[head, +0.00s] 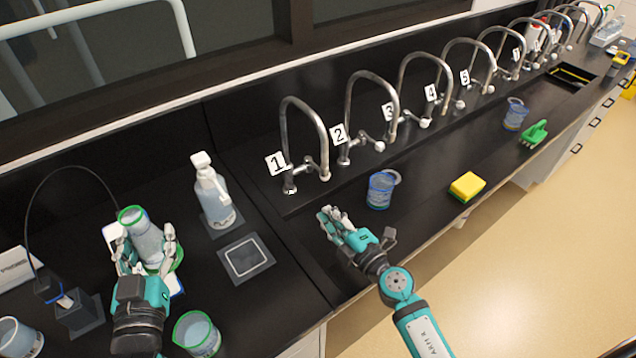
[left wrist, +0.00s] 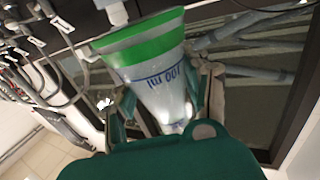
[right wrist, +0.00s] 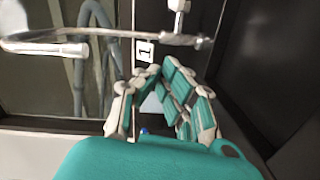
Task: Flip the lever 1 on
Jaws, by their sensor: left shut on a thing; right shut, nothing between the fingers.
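Tap 1 (head: 301,100) is a curved metal tap at the near end of the row, with a small side lever (head: 312,163) low by its base. Its label 1 (head: 276,163) also shows in the right wrist view (right wrist: 144,51), beside metal tap parts (right wrist: 178,38). I cannot tell the lever's setting. My right gripper (head: 329,217) is shut and empty, in front of tap 1 and apart from it. My left gripper (head: 144,245) is shut on a clear, green-banded measuring vessel (head: 146,240), at the left. The vessel's 100 ml mark shows in the left wrist view (left wrist: 165,75).
A blue-rimmed beaker (head: 381,190) and yellow sponge (head: 467,187) stand right of my right gripper. A wash bottle (head: 213,193), a square plate (head: 246,258) and a green-rimmed beaker (head: 196,334) are near my left arm. Tap 2 (head: 372,95) stands close beside tap 1.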

